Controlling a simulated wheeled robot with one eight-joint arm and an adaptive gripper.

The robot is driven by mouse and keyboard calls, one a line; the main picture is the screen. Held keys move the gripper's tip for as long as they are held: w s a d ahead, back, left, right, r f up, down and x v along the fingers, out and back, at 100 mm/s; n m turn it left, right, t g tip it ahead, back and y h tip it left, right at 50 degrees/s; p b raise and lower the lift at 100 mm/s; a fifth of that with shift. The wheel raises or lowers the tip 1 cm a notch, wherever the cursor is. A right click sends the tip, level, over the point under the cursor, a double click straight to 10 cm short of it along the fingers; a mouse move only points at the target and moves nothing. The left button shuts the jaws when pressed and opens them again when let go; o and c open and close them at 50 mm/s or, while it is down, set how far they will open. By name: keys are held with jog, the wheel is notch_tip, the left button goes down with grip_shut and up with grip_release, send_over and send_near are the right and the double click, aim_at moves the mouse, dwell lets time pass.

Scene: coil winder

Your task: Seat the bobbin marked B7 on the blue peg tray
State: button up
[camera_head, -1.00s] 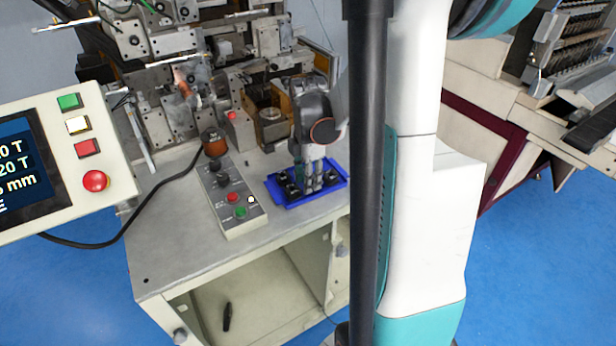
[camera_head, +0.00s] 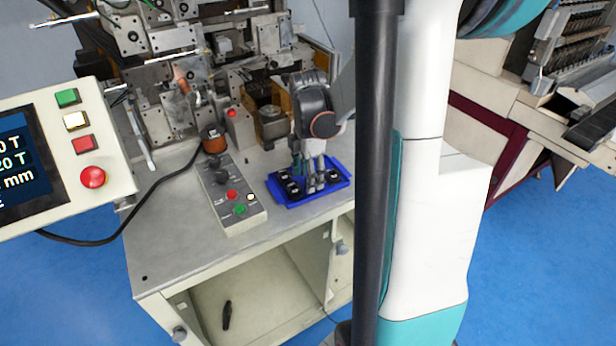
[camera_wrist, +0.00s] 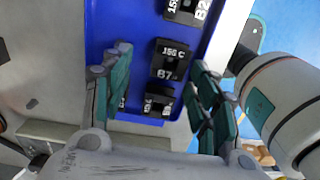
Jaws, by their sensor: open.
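The blue peg tray (camera_head: 318,196) lies on the machine's grey bench top; its blue floor also shows in the wrist view (camera_wrist: 135,30). The black bobbin marked B7 (camera_wrist: 170,62) is in the tray in the wrist view, with "155 C" above its mark. I cannot tell how fully it sits on a peg. My gripper (camera_head: 314,188) is low over the tray. In the wrist view my gripper (camera_wrist: 162,92) is open, its green-padded fingers apart on either side of the B7 column, not touching B7. Another black bobbin (camera_wrist: 158,101) shows between the fingers, its mark unclear.
A bobbin marked B2 (camera_wrist: 187,10) sits at the wrist view's top edge. A control box (camera_head: 233,195) with buttons stands left of the tray. A copper-wound coil (camera_head: 214,138) and the winder's metal fixtures (camera_head: 270,122) stand behind. The front bench top is clear.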

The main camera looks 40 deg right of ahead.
notch_tip(320, 180, up, 11)
dwell(0.3)
jog(key=shift+f, duration=0.1)
dwell(0.4)
